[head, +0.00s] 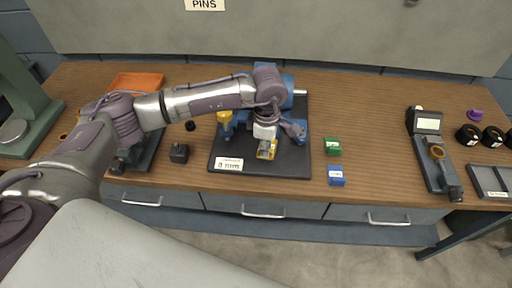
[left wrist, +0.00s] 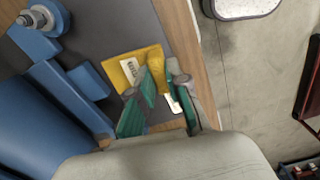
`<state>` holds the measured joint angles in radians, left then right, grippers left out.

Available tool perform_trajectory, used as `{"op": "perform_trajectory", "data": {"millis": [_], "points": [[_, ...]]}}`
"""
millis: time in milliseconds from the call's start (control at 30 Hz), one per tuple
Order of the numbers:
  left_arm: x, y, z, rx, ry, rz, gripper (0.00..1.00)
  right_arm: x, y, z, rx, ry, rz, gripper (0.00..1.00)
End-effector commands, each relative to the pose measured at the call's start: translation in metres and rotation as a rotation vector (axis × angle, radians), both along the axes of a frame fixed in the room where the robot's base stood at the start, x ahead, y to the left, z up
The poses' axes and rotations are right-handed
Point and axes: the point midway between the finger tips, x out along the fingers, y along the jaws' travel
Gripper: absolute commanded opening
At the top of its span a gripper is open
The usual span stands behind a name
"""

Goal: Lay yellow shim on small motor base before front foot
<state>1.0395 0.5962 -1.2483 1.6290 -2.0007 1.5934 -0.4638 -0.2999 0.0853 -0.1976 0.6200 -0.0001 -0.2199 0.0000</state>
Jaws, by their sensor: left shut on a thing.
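The yellow shim (head: 267,154) is in my left gripper (head: 266,146), low over the front part of the dark base plate (head: 225,154). In the left wrist view the shim (left wrist: 122,70) has a white label and lies between the green-padded fingers (left wrist: 165,90). I cannot tell whether the shim touches the plate. The blue motor (head: 287,98) is on the plate behind my wrist and partly hidden by it. A blue foot (head: 294,130) shows just right of the gripper. In the left wrist view the blue motor body (left wrist: 35,115) is at the left.
A green box (head: 333,147) and a blue box (head: 336,176) stand right of the plate. A small black block (head: 179,153) is to its left. A gauge with a display (head: 428,124) is farther right. An orange tray (head: 137,83) is at the back left.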

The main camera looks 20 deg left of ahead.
Motion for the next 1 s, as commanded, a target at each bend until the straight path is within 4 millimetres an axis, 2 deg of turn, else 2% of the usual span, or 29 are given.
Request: {"op": "perform_trajectory", "data": {"millis": [33, 167, 467, 800, 1000], "points": [[0.003, -0.001, 0.005, 0.003, 0.002, 0.049, 0.00, 0.000, 0.000, 0.009, 0.000, 0.000, 0.000, 0.74], [0.006, -0.002, 0.002, 0.007, 0.002, 0.123, 0.00, 0.000, 0.000, 0.011, 0.000, -0.001, 0.000, 0.74], [0.007, -0.002, -0.014, 0.006, 0.002, 0.131, 0.00, 0.000, 0.003, 0.001, 0.004, 0.000, -0.001, 0.74], [0.007, -0.002, -0.047, 0.007, 0.002, 0.130, 0.00, 0.000, 0.010, -0.017, 0.012, 0.000, 0.000, 0.74], [0.007, -0.002, -0.057, 0.005, 0.000, 0.128, 0.00, 0.000, 0.010, -0.022, 0.011, 0.000, 0.000, 0.74]]}}
